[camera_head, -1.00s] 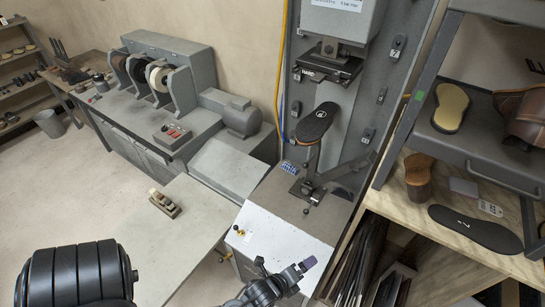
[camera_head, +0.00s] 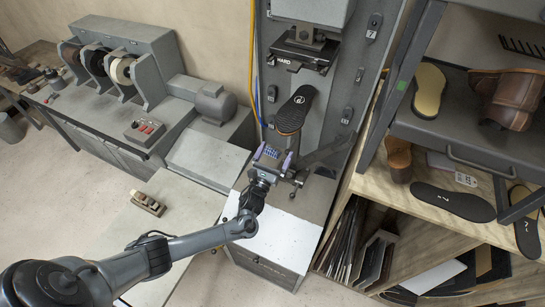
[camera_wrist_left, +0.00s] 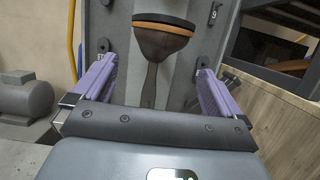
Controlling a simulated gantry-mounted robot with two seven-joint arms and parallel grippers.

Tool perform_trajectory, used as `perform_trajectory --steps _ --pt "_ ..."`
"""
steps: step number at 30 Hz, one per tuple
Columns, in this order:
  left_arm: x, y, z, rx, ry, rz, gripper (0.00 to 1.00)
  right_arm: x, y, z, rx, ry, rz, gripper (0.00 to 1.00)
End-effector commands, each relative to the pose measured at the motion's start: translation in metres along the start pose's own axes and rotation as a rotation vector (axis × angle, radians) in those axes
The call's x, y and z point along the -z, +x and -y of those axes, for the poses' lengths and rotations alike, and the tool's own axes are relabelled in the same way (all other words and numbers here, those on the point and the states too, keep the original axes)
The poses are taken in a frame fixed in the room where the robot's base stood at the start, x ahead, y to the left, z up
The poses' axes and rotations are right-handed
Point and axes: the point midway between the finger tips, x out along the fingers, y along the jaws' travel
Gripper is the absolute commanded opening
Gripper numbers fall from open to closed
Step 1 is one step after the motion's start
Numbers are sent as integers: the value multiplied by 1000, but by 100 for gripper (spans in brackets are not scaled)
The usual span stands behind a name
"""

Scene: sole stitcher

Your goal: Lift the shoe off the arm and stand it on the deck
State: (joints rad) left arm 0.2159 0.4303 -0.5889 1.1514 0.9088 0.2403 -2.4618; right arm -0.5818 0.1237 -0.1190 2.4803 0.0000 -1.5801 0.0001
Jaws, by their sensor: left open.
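The shoe (camera_head: 295,108) sits sole up on the arm of the stitcher, its black sole edged with an orange-tan band. In the left wrist view the shoe (camera_wrist_left: 163,42) has a brown underside narrowing onto the dark upright arm (camera_wrist_left: 150,85). My left gripper (camera_head: 272,156) is open with nothing between its purple fingers, just below and in front of the shoe. In the wrist view the fingers (camera_wrist_left: 156,85) stand either side of the arm, with the shoe beyond them. The pale deck (camera_head: 285,238) lies below, partly covered by my left arm. My right gripper is out of view.
A press head marked HARD (camera_head: 300,55) hangs above the shoe. A shelf rack (camera_head: 450,130) with shoes and soles stands close on the right. A grey bench (camera_head: 115,225) with a small wooden plane (camera_head: 147,203) is at the left. The deck's front is clear.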

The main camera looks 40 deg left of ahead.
Motion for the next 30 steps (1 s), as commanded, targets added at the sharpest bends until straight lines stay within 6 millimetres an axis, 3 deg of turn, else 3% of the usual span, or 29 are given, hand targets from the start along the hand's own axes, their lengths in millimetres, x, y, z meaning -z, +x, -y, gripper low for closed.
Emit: perform_trajectory --steps 18,30 --pt "2 65 -1 -2 0 1 100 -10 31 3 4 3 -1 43" --pt "1 89 0 -1 -1 -1 100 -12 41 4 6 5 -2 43"
